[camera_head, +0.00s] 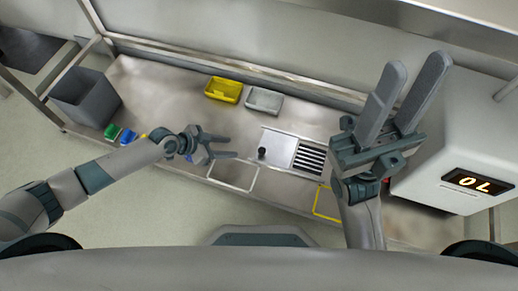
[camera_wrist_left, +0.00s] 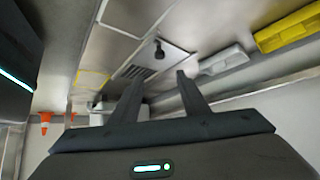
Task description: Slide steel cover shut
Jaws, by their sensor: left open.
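The steel cover (camera_head: 281,146) is a flat plate with a black knob (camera_head: 262,152) on the worktop. To its right a dark slotted opening (camera_head: 309,158) is exposed. In the left wrist view, the cover (camera_wrist_left: 172,52), its knob (camera_wrist_left: 158,47) and the slots (camera_wrist_left: 136,71) lie beyond the fingers. My left gripper (camera_head: 232,147) is open and empty, to the left of the knob and apart from it. Its fingers also show in the left wrist view (camera_wrist_left: 158,79). My right gripper (camera_head: 416,65) is open, raised close to the camera, with nothing between its fingers.
A yellow tray (camera_head: 223,89) and a grey tray (camera_head: 264,101) stand behind the cover. A grey bin (camera_head: 86,97) and small coloured blocks (camera_head: 127,136) are at the left. A cabinet with a lit display (camera_head: 479,182) stands at the right. White (camera_head: 232,187) and yellow (camera_head: 316,202) outlines mark the front.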

